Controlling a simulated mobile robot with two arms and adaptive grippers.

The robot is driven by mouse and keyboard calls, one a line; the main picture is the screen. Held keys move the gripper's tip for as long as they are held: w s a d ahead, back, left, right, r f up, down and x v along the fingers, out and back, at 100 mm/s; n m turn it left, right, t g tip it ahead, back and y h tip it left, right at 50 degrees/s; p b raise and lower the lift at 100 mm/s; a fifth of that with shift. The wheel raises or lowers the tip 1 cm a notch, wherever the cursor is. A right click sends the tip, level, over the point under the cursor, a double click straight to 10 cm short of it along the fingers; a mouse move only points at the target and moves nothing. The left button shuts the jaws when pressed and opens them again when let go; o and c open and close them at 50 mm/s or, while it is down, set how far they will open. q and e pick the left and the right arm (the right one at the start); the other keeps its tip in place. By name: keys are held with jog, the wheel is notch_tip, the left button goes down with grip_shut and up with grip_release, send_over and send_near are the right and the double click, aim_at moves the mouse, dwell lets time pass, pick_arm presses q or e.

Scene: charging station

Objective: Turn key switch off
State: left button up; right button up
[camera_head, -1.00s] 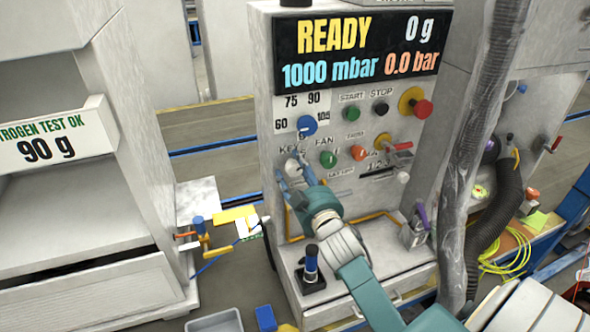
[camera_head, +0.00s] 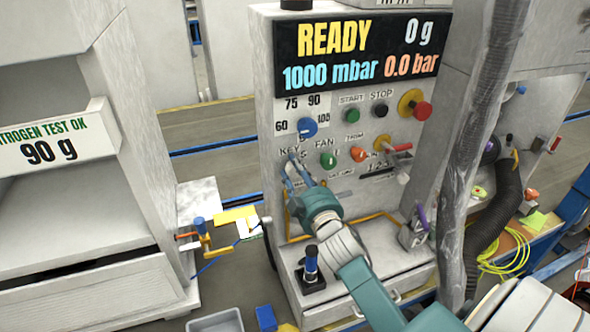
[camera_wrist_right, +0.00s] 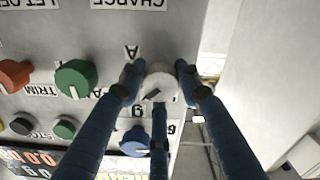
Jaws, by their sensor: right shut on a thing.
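The key switch is a pale round knob with a dark slot, seen in the right wrist view (camera_wrist_right: 160,82) on the panel. My right gripper (camera_wrist_right: 159,80) has its blue fingers around this knob, on both sides and below, and is shut on it. In the head view, my right gripper (camera_head: 293,167) reaches the panel below the KEY label, and its fingers mostly hide the switch there. My left gripper is not in view.
Close by on the panel are the green FAN knob (camera_head: 328,160), the orange TRIM knob (camera_head: 359,154) and a blue dial (camera_head: 307,127). A red-handled lever (camera_head: 397,147) is at the right. The display (camera_head: 360,52) above reads READY. A grey hose (camera_head: 478,150) hangs at the right.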

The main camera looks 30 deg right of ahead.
jog(key=n, duration=0.3)
jog(key=n+p, duration=0.1)
jog(key=shift+f+n, duration=0.3)
jog(key=n+p, duration=0.1)
jog(key=n, duration=0.3)
jog(key=shift+s+d+n, duration=0.1)
jog(key=shift+d+n, duration=0.05)
jog(key=shift+n, duration=0.15)
jog(key=o, duration=1.1)
jog(key=shift+o, duration=0.2)
jog(key=shift+d+r, duration=0.1)
jog(key=shift+d, duration=0.1)
